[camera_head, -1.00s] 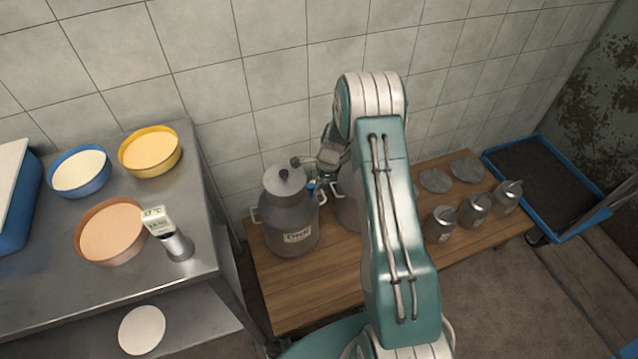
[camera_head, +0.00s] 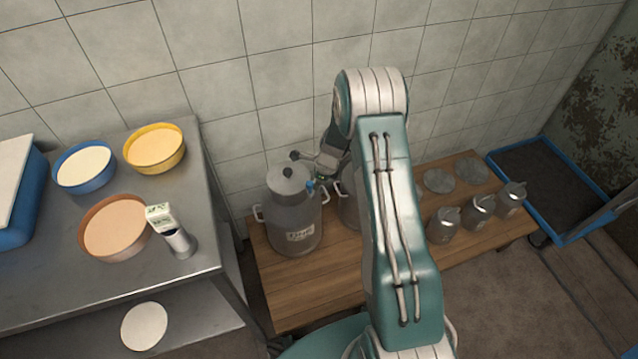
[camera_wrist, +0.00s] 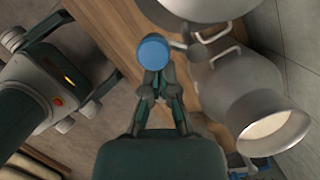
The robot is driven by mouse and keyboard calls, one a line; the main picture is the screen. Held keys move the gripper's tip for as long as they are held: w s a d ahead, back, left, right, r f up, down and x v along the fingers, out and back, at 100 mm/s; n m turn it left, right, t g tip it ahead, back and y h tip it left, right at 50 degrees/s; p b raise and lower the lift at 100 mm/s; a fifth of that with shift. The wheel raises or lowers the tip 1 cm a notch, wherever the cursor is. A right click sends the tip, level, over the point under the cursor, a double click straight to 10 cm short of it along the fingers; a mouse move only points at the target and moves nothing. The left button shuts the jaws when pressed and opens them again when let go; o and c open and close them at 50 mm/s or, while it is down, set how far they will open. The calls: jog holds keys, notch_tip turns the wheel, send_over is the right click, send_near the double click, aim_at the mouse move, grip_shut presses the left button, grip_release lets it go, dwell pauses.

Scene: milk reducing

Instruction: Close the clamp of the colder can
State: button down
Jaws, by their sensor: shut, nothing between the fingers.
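A blue knob (camera_head: 310,185) shows at the lid's right edge. It is a blue disc in the wrist view (camera_wrist: 153,52). A second can (camera_head: 348,208) stands to its right, mostly hidden by my arm. Its mouth is open in the wrist view (camera_wrist: 255,112), and a lid with a dark knob is tipped up behind it (camera_head: 318,160). My gripper (camera_wrist: 155,75) is shut and empty, its tips at the blue knob; contact is unclear.
A steel table (camera_head: 200,262) at left holds several bowls, including a blue one (camera_head: 84,168), and a handheld device with a display (camera_head: 160,217). Small metal jugs (camera_head: 478,210) and round lids (camera_head: 438,181) occupy the wooden bench's (camera_head: 310,290) right. A tiled wall stands close behind.

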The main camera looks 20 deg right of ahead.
jog(key=shift+w+a+m+t, duration=0.15)
jog(key=shift+a+m, duration=0.15)
jog(key=shift+m, duration=0.45)
jog(key=shift+w+a+m+t, duration=0.15)
jog(key=shift+a+m, duration=0.1)
jog(key=shift+m, duration=0.5)
jog(key=shift+w+a+m+h, duration=0.15)
jog(key=shift+a+m+h, duration=0.1)
jog(key=shift+m, duration=0.6)
jog(key=shift+w+a+m+h, duration=0.15)
jog(key=shift+m+h, duration=0.1)
jog(key=shift+m, duration=0.6)
jog(key=shift+w+a, duration=0.25)
jog(key=shift+w, duration=0.1)
jog(key=shift+w+d, duration=0.15)
jog(key=shift+d, duration=0.65)
